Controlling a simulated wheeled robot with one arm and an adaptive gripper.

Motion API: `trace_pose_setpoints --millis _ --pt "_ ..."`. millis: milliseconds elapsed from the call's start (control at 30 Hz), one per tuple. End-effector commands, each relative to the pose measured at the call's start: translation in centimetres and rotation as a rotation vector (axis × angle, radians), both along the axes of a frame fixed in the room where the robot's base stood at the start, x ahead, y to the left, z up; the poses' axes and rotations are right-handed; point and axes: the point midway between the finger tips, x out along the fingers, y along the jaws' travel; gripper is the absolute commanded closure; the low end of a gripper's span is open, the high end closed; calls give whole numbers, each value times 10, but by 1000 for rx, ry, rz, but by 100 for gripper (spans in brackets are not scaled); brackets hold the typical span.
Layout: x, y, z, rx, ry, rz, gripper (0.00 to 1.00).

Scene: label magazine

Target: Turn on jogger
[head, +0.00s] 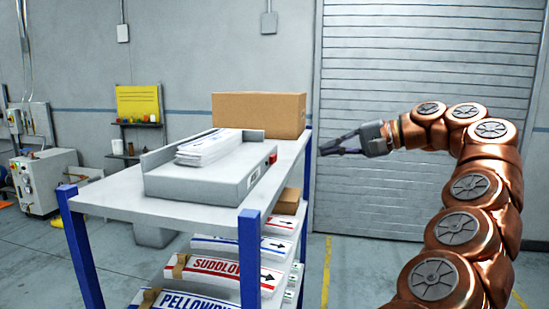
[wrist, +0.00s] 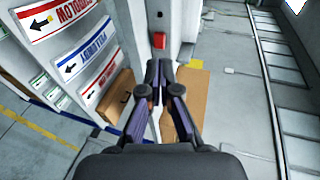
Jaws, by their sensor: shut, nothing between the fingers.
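The jogger (head: 205,183) is a low grey machine on the top of a shelf rack, with a stack of white sheets (head: 208,146) on it. A small red switch (head: 272,158) sits on its right-hand end; it also shows in the wrist view (wrist: 158,40), just beyond my fingertips. My gripper (head: 324,150) is to the right of the rack, pointing left toward the switch and apart from it. Its fingers are shut and empty, also in the wrist view (wrist: 159,70). The switch's position cannot be told.
The rack (head: 175,208) has blue posts, one at its near right corner (head: 249,262). A cardboard box (head: 258,114) stands behind the jogger. Lower shelves hold label bundles (head: 222,271) and a small brown box (head: 287,201). The floor right of the rack is clear before a roller door (head: 420,60).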

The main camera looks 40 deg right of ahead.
Motion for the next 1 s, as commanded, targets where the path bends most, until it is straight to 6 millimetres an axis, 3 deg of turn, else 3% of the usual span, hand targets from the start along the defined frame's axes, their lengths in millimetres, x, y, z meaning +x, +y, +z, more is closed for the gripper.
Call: trace_pose_setpoints --millis 33,167,467,633,1000 --pt "3 -14 -8 17 8 -13 100" --pt "3 -25 -15 22 13 -15 100" --pt "7 -6 -9 9 10 -5 100" --pt "15 -10 -16 20 6 -10 100" --pt "37 2 -23 22 8 -13 100"
